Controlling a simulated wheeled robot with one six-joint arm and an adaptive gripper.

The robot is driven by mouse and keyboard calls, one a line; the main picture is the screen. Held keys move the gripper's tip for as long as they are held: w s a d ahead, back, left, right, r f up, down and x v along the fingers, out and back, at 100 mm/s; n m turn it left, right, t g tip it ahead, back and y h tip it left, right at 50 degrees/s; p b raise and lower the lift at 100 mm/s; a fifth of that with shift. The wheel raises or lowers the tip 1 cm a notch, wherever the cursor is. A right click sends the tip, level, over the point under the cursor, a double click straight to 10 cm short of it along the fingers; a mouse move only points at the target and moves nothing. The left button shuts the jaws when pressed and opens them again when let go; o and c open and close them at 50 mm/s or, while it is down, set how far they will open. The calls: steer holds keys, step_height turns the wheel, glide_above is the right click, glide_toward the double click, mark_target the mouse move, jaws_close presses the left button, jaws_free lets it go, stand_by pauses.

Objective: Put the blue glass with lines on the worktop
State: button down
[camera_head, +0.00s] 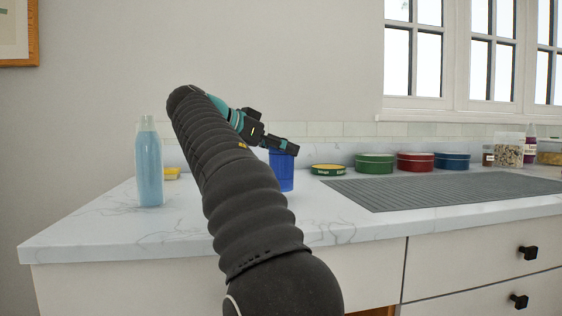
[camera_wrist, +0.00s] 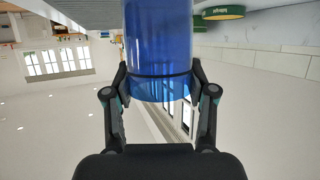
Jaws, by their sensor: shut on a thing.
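The blue glass (camera_head: 283,174) is upright at the worktop, right of my arm. I cannot tell whether its base touches the white marble worktop (camera_head: 110,222) or hangs just above it. My gripper (camera_head: 287,148) reaches it from the left at its upper end. In the wrist view the see-through blue glass (camera_wrist: 158,35) sits between the two fingers of my gripper (camera_wrist: 159,78), which is shut on it near its rim. The lines on the glass are hard to make out. My arm hides part of the worktop left of the glass.
A light blue bottle (camera_head: 149,165) stands on the left, near a yellow item (camera_head: 172,174). Right of the glass are a flat yellow-green tin (camera_head: 328,170), a green tin (camera_head: 374,165), a red tin (camera_head: 415,163) and a blue tin (camera_head: 452,162). A grey ribbed mat (camera_head: 440,190) lies in front.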

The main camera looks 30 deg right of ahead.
steer(key=shift+f, duration=0.95)
steer(key=shift+f, duration=0.15)
steer(key=shift+c, duration=1.8)
jaws_free()
steer(key=shift+r, duration=0.25)
steer(key=p+v, duration=0.2)
steer(key=v, duration=1)
steer(key=shift+s, duration=0.1)
